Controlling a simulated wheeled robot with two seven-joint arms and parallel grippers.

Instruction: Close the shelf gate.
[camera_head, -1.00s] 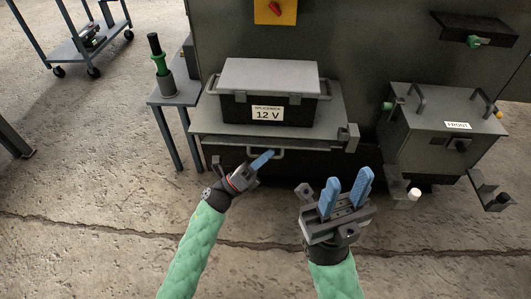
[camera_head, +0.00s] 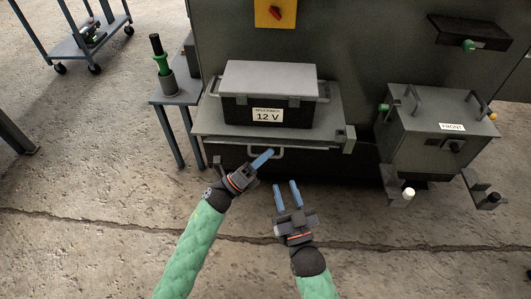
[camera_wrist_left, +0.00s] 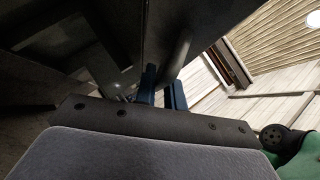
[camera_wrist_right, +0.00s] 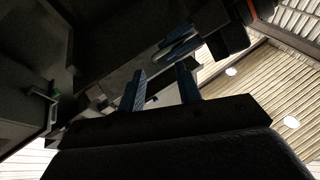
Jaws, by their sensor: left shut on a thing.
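The shelf (camera_head: 202,120) juts from the grey cabinet and carries a black 12 V battery box with a grey lid. The dark gate panel (camera_head: 320,163) hangs below the shelf's front edge, with a light bar handle (camera_head: 280,151) on it. My left gripper (camera_head: 262,158) is at the left part of this handle and is shut on it; its blue fingers also show close together in the left wrist view (camera_wrist_left: 163,92). My right gripper (camera_head: 288,190) is empty and open, in front of the gate and right of my left gripper; its fingers stand apart in the right wrist view (camera_wrist_right: 160,86).
The battery box (camera_head: 270,93) stands on the shelf. A grey enclosure marked FRONT (camera_head: 425,135) is at right, with brackets (camera_head: 395,190) low in front. A side stand (camera_head: 176,93) holds a green-and-black tool at left. The concrete floor in front is clear.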

